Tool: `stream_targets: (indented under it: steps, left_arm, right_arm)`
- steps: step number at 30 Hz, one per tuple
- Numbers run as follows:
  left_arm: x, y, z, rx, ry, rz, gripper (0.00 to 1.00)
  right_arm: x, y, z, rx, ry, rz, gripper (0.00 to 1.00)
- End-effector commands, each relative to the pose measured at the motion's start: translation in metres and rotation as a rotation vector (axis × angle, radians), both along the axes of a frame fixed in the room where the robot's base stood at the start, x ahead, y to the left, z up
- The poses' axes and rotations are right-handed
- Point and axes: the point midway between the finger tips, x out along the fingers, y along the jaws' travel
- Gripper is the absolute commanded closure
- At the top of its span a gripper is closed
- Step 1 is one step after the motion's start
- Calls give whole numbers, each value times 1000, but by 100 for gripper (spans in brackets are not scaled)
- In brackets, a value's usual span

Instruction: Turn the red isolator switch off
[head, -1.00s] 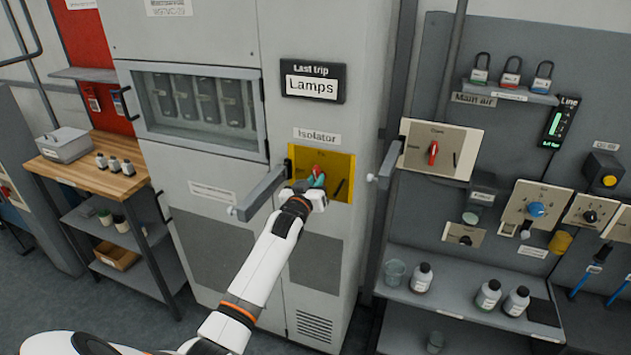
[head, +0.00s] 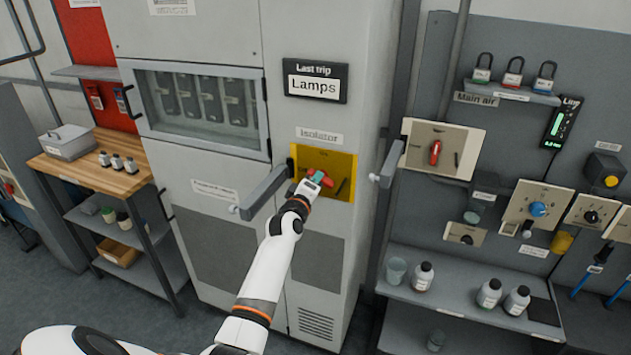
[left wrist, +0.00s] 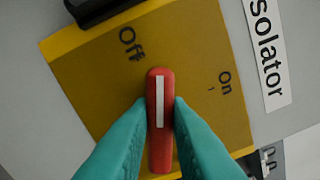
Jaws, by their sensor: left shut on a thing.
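The red isolator switch (head: 328,180) sits on a yellow plate (head: 346,163) under the "Isolator" label on the grey cabinet. My left gripper (head: 317,179) is at the switch, its teal fingers shut on the handle. In the left wrist view the red handle (left wrist: 160,90), with a white stripe, stands between the two teal fingertips (left wrist: 160,112). The handle's striped end points between the "Off" mark (left wrist: 131,44) and the "On" mark (left wrist: 225,83), closer to "Off". The fingers hide the handle's lower sides. My right gripper is not in view.
A grey bar handle (head: 264,193) sticks out of the cabinet just left of the plate. Another red switch (head: 435,153) is on a cream panel to the right. A shelf with bottles (head: 489,294) stands at lower right, a wooden-topped trolley (head: 90,177) at left.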

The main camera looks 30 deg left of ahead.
Motion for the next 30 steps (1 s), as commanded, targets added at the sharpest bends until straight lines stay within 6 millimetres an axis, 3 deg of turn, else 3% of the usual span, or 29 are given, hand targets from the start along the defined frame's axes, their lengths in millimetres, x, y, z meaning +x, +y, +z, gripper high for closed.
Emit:
stream_targets:
  steps: [15, 30]
  left_arm:
    - [0, 0, -4, -337, -77, -1, 100]
    - [0, 0, -5, -403, -94, 0, 100]
  right_arm:
    - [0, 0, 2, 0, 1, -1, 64]
    - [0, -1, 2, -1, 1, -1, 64]
